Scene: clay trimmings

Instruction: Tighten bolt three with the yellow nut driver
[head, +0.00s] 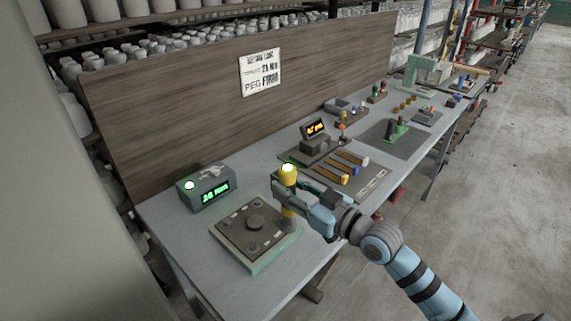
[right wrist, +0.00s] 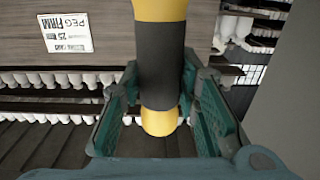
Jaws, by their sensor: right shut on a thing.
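The yellow nut driver (head: 289,172) stands about upright in my right gripper (head: 286,195), with a green light on its top. Its grey lower end is over the right corner of the bolt plate, and I cannot tell whether it touches a bolt. In the right wrist view the yellow driver with its dark band (right wrist: 160,60) is between the two teal fingers of my right gripper (right wrist: 160,105). The bolt plate (head: 235,235) is dark on a pale green base, with a round hub in the middle and bolts near its corners. My left gripper is not in view.
A grey box (head: 207,188) with a green lamp and a green display stands behind the plate. Several coloured-handle tools lie on a mat (head: 375,185) to the right, near an orange display (head: 315,128). A wooden board (head: 180,110) with a sign (head: 260,73) backs the bench.

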